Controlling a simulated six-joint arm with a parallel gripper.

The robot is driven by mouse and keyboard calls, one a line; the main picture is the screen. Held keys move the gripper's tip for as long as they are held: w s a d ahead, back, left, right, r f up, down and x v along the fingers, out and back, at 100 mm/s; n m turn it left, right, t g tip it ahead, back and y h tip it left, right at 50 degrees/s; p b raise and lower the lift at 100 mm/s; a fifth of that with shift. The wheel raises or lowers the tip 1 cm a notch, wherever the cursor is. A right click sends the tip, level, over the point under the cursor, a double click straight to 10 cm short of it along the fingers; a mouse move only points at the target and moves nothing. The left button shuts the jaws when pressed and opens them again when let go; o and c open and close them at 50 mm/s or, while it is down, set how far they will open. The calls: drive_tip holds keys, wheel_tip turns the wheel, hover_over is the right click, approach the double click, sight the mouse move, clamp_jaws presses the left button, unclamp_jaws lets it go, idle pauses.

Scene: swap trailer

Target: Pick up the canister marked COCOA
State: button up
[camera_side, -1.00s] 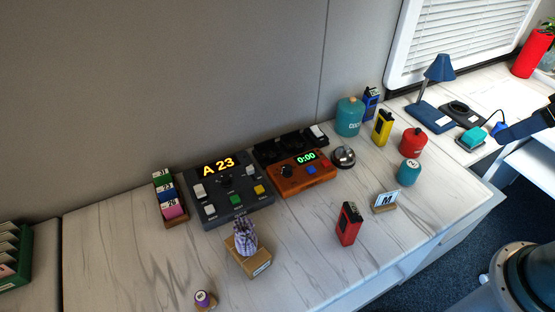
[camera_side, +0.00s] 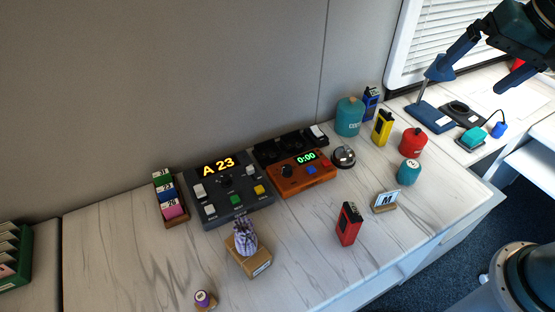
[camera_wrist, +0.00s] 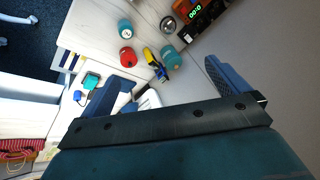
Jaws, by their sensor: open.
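A large teal canister (camera_side: 349,118) with a tan knob stands upright near the wall; its small lettering looks like COCOA. It also shows in the wrist view (camera_wrist: 169,53). A red canister (camera_side: 412,142) and a smaller teal canister (camera_side: 408,173) stand to its right, nearer the counter's front; their labels are too small to read. My gripper (camera_side: 488,62) is open and empty, high at the upper right, well apart from the canisters. In the wrist view its fingers (camera_wrist: 168,85) are spread.
A yellow handset (camera_side: 382,128) and a blue handset (camera_side: 370,104) stand close beside the large teal canister. A silver bell (camera_side: 344,157) sits in front of it. A red handset (camera_side: 348,224) and M sign (camera_side: 385,201) stand nearer.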

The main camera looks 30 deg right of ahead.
drive_tip(key=w+d+f+m, duration=0.2)
drive_tip(key=w+m, duration=0.4)
drive_tip(key=w, duration=0.4)
drive_tip(key=m+g+y, duration=0.2)
drive_tip(key=m, duration=1.4)
hover_over(358, 104)
drive_tip(key=s+d, duration=0.2)
drive_tip(key=s, duration=0.1)
wheel_tip(358, 104, down, 19)
drive_tip(key=shift+d+f, duration=0.1)
drive_tip(key=shift+f, duration=0.1)
drive_tip(key=shift+n, duration=0.3)
drive_tip(key=shift+x, duration=4.2)
drive_tip(key=shift+w, duration=0.2)
